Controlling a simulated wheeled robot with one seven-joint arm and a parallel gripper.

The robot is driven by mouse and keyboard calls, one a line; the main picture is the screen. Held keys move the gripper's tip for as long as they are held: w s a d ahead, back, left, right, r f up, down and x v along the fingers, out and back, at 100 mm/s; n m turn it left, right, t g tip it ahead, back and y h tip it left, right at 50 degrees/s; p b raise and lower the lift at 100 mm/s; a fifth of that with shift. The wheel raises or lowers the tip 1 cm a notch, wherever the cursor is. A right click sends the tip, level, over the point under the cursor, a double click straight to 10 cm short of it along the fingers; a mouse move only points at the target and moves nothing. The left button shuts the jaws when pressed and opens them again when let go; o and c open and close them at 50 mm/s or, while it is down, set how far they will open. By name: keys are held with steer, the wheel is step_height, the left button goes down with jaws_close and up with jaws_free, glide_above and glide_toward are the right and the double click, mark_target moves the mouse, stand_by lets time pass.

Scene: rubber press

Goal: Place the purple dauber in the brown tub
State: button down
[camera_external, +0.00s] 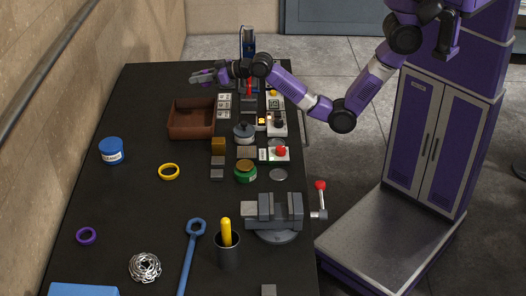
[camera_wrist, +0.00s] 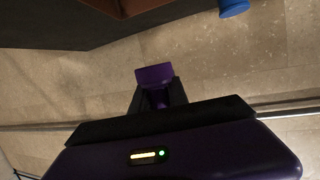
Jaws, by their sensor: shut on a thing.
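The purple dauber (camera_wrist: 154,75) shows in the wrist view between the dark fingertips of my gripper (camera_wrist: 157,97), which is shut on it. In the external view my gripper (camera_external: 203,77) is raised above the table, behind and above the brown tub; the dauber is too small to make out clearly there. The brown tub (camera_external: 190,133) is an open rectangular box at the far left of the black table. A brown edge of it (camera_wrist: 128,6) shows at the top of the wrist view. The dauber is held clear of the tub.
On the black table (camera_external: 130,200), a blue tin (camera_external: 111,150) and a yellow ring (camera_external: 169,172) stand nearer than the tub. Right of the tub are small blocks, a dark lidded pot (camera_external: 244,134) and switch boxes. A grey vise (camera_external: 273,214) stands at the right edge.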

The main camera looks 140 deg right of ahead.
step_height(320, 180, down, 11)
steer(key=shift+f+p, duration=0.15)
steer(key=shift+p, duration=0.25)
steer(key=shift+f+b, duration=0.4)
steer(key=shift+f, duration=0.1)
steer(key=shift+f, duration=0.15)
steer(key=c, duration=1.3)
jaws_free()
steer(key=shift+f, duration=0.1)
